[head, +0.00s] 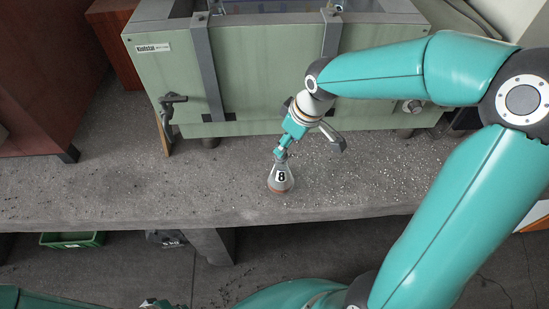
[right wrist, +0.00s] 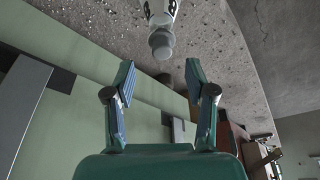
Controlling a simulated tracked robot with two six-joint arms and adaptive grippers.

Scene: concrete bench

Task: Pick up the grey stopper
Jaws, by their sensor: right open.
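A conical flask (head: 281,179) marked with an 8 stands upright on the concrete bench, with an orange-brown band at its base. The grey stopper (right wrist: 161,46) sits in its neck, and part of the flask (right wrist: 158,12) shows above it in the right wrist view. My right gripper (right wrist: 160,73) is open, with the stopper ahead of it, roughly centred between the fingers but not gripped. In the head view the right gripper (head: 281,153) is just above the flask and largely covers the stopper. A bit of what may be my left gripper (head: 155,303) shows at the bottom edge; its jaws are unclear.
A pale green cabinet (head: 262,75) with grey straps stands close behind the flask. A reddish-brown cabinet (head: 45,75) is at the left. The bench (head: 90,190) is clear on both sides of the flask. A green crate (head: 72,240) lies below the bench's front edge.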

